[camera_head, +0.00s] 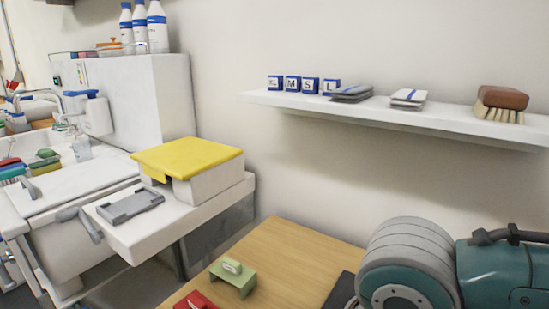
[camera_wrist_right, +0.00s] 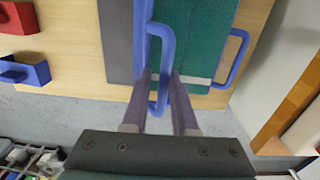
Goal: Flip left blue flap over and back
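In the right wrist view, a blue looped handle (camera_wrist_right: 165,42) stands between a grey panel (camera_wrist_right: 118,40) and a green panel (camera_wrist_right: 205,40). A narrow blue strip (camera_wrist_right: 141,35) runs along the left side of the green panel; I cannot tell whether it is part of a flap. A second blue handle (camera_wrist_right: 241,55) is at the right of the green panel. My right gripper (camera_wrist_right: 162,75) has its fingers on either side of the first handle; I cannot tell whether they clamp it. My left gripper is not in view.
The wooden table (camera_head: 290,262) carries a green block (camera_head: 233,275) and a red block (camera_head: 196,301). A yellow-lidded box (camera_head: 190,157) sits on a white ledge at left. A wall shelf (camera_head: 455,119) holds size blocks, folded cloths and a brush (camera_head: 500,103).

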